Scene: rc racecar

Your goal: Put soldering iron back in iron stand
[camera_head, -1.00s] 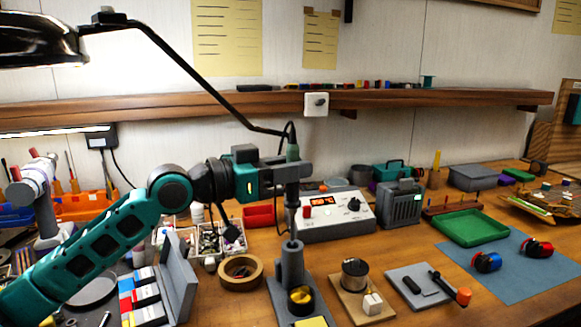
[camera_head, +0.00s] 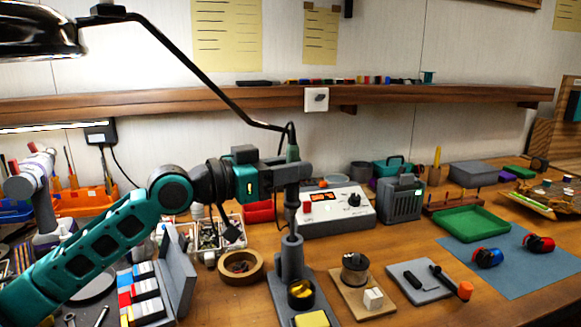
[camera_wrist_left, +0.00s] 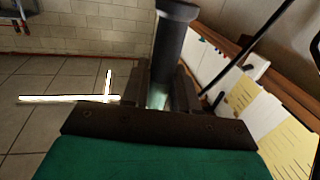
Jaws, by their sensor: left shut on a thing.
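My left gripper (camera_head: 298,172) is shut on the soldering iron, around its green handle (camera_head: 292,152). The iron hangs upright, and its dark lower part (camera_head: 293,212) points down into or just at the mouth of the grey tube of the iron stand (camera_head: 291,258). The tip is hidden, so its depth in the tube cannot be told. The stand's base carries a cup of brass wool (camera_head: 300,293) and a yellow sponge (camera_head: 312,319). In the left wrist view, a dark grey part of the iron (camera_wrist_left: 172,35) stands between the fingers. My right gripper is not in view.
The soldering station (camera_head: 340,212) is close behind the stand. A tape roll (camera_head: 241,267) lies left of it, and a solder spool on a wooden board (camera_head: 355,299) is to its right. The lamp arm (camera_head: 200,70) passes above. Bare table shows behind the spool.

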